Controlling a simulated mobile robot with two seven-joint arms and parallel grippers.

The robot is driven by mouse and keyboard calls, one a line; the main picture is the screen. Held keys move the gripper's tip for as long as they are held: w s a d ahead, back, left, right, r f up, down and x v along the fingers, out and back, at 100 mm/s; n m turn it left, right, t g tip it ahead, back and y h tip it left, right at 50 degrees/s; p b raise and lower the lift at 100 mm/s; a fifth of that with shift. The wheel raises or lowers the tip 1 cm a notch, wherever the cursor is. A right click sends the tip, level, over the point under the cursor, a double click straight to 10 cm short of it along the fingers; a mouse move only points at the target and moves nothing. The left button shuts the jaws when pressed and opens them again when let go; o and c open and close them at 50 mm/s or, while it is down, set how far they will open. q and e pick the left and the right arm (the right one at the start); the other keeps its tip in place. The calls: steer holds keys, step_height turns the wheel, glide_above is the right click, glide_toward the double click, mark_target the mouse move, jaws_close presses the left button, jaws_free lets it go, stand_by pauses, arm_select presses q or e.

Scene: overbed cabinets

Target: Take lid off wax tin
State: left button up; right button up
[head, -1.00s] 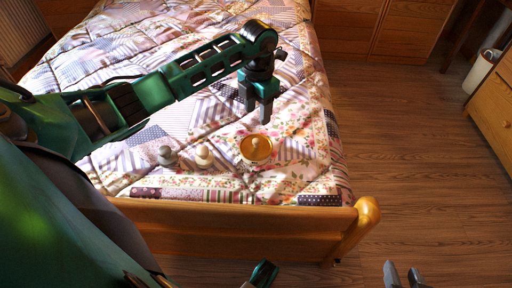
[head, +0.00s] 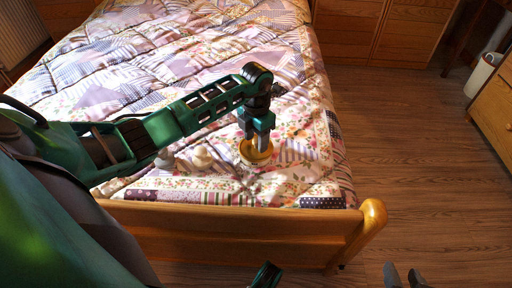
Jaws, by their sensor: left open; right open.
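The wax tin (head: 257,161) sits on the patchwork quilt near the foot of the bed, with its round golden lid (head: 245,152) on top. My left gripper (head: 255,147) points down over the lid, its open fingers at the middle of the lid where the knob is. The fingers hide the knob, and I cannot tell whether they touch it. My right gripper (head: 391,275) is low at the bottom edge, open and empty, away from the bed and only partly in view.
A cream knobbed item (head: 203,157) stands left of the tin. A greyish one (head: 165,161) beside it is partly hidden by my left arm. The wooden footboard (head: 230,222) runs in front. A drawer unit (head: 492,108) stands at the right; the floor between is clear.

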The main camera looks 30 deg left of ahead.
arm_select(q)
jaws_close()
stand_by(0.3)
steer(key=shift+r, duration=0.1)
